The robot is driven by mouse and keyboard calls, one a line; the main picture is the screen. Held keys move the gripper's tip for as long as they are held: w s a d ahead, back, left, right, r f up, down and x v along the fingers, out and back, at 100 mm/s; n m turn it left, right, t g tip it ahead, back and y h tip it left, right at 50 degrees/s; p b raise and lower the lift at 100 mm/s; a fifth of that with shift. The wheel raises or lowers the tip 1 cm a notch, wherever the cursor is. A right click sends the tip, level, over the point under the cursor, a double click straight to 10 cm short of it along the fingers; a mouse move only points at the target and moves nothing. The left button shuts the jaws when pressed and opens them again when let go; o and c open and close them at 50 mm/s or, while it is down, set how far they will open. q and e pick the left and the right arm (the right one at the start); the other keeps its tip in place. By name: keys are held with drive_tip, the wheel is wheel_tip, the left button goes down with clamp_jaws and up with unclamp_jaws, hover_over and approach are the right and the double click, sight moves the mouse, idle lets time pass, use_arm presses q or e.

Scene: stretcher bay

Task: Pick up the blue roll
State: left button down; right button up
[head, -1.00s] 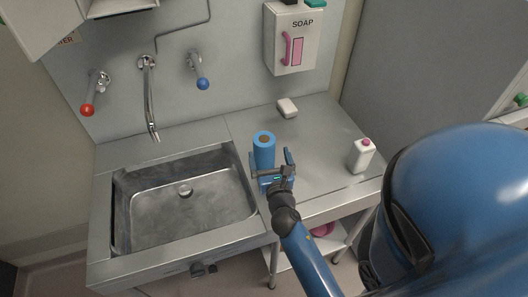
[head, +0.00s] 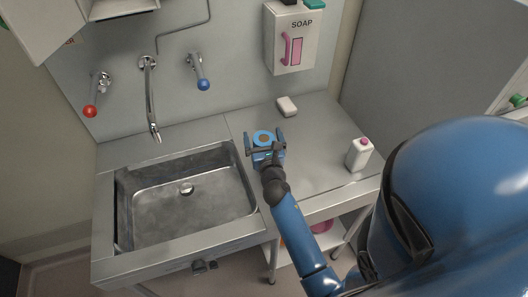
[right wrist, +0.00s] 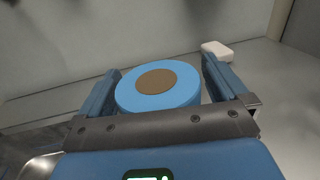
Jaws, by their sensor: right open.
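The blue roll (head: 264,138) stands upright on the steel counter just right of the sink, its brown core facing up. In the head view my right gripper (head: 264,141) is in front of it with one finger on each side, hiding its lower part. In the right wrist view the roll (right wrist: 158,90) sits between the two open fingers of my right gripper (right wrist: 160,88). A small gap shows at the right finger; whether the left finger touches the roll I cannot tell. My left gripper is not in view.
The sink basin (head: 188,244) lies left of the roll. A white block (head: 287,106) lies behind it, also in the right wrist view (right wrist: 217,50). A white bottle with a pink cap (head: 358,156) stands to the right. The counter (head: 315,150) between is clear.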

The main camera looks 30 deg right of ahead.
drive_tip(key=c, duration=1.5)
drive_tip(key=shift+r, duration=0.1)
drive_tip(key=shift+c, duration=0.2)
